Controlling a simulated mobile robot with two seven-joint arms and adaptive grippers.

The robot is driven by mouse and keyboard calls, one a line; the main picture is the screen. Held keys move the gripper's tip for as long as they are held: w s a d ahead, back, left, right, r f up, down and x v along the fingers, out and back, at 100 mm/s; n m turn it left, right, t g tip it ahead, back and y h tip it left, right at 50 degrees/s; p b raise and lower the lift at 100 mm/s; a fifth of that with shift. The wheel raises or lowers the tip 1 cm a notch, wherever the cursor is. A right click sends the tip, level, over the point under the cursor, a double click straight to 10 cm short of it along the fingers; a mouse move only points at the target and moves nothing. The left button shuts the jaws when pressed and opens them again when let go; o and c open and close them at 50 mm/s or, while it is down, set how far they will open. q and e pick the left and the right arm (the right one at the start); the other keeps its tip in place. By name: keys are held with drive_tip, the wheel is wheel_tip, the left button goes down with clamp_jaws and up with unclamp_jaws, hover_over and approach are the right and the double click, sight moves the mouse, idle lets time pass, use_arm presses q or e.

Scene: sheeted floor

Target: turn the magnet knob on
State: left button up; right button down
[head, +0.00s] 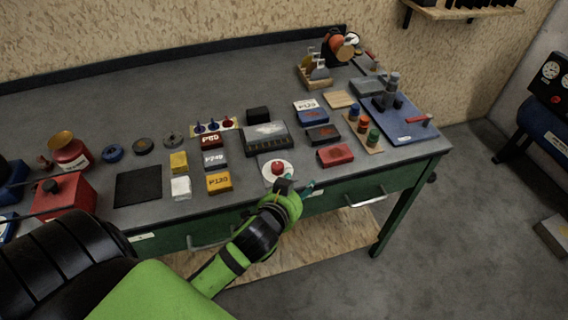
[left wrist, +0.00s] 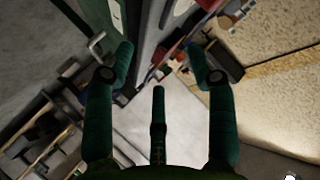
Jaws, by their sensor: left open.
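A red knob (head: 278,167) sits on a round white plate (head: 268,180) near the front edge of the bench. No label shows which part is the magnet knob; this red one is the nearest to my gripper. My left gripper (head: 299,183) is at the bench's front edge, just right of and in front of the knob. Its green fingers are spread and empty in the left wrist view (left wrist: 161,57). I cannot tell whether a finger touches the white plate. The knob is not clear in the left wrist view. My right gripper is out of view.
Dark boxes (head: 268,138) stand behind the knob, and a red block (head: 335,155) lies to its right. Yellow and white blocks (head: 180,187) are to the left. A blue plate (head: 405,125) with a grey stand is at the right. Drawer handles (head: 367,201) stick out below.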

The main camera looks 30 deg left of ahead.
use_arm(q)
drive_tip(key=w+d+r+m+t+h, duration=0.4)
drive_tip(key=r+m, duration=0.1)
drive_tip(key=r, duration=0.4)
drive_tip(key=w+d+r+m+t+h, duration=0.3)
drive_tip(key=w+r+m+t, duration=0.1)
drive_tip(key=r, duration=0.4)
drive_tip(key=d+r+m+g+h, duration=0.4)
drive_tip(key=d+m+h, duration=0.4)
drive_tip(key=m+h, duration=0.25)
drive_tip(key=m+g+y, duration=1.1)
drive_tip(key=g+y, duration=0.4)
drive_tip(key=g, duration=0.1)
hover_over(277, 165)
drive_tip(key=f, duration=1.4)
drive_tip(key=shift+w+d+f, duration=0.2)
drive_tip(key=shift+d+f, duration=0.1)
drive_tip(key=shift+d, duration=0.05)
drive_tip(key=shift+s+a+y, duration=0.15)
drive_tip(key=shift+a+y, duration=0.2)
wheel_tip(277, 165, down, 6)
drive_tip(key=shift+r+p, duration=0.2)
drive_tip(key=shift+p, duration=0.9)
drive_tip(key=shift+f, duration=0.65)
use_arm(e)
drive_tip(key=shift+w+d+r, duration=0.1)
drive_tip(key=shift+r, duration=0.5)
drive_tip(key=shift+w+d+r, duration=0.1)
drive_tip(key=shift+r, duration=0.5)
